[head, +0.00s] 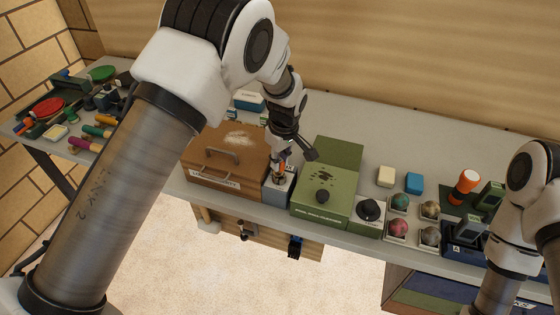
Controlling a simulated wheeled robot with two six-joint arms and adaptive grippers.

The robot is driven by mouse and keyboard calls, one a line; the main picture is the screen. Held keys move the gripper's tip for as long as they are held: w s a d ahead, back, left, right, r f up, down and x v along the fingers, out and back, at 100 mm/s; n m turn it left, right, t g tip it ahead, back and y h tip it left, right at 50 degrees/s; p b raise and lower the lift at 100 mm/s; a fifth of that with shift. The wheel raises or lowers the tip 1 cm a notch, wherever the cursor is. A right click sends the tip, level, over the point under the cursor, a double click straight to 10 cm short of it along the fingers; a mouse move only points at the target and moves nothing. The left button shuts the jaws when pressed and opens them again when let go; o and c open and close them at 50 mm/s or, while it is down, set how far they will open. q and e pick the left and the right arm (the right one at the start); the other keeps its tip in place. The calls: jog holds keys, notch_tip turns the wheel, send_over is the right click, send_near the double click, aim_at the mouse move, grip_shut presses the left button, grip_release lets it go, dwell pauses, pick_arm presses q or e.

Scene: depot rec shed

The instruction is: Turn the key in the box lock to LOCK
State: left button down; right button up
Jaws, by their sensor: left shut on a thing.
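A small grey lock box (277,194) stands near the front edge of the bench, between a brown case and a green box. My left gripper (281,163) comes down from above onto the lock box and is shut on the key (281,174), of which a small orange part shows. The fingers hide most of the key, and I cannot read its angle or any LOCK mark. My right arm comes in at the right edge; its gripper is not in view.
The brown case (205,170) with a handle is close on the left. The green box (325,205) with a black knob is close on the right, then a dial box (366,218) and several balls. Paddles and tools crowd the left end. Bare bench (400,150) lies behind.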

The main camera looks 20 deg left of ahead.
pick_arm(q)
jog(key=shift+f+n, duration=0.2)
jog(key=shift+n, duration=0.7)
jog(key=shift+r+n, duration=0.15)
jog(key=shift+n, duration=0.55)
jog(key=n+b, duration=0.1)
jog(key=n, duration=0.1)
jog(key=shift+n+g, duration=0.4)
jog(key=n, duration=0.4)
jog(key=shift+n+g, duration=0.3)
jog(key=c, duration=1)
grip_release()
jog(key=shift+w, duration=0.1)
jog(key=shift+a, duration=0.1)
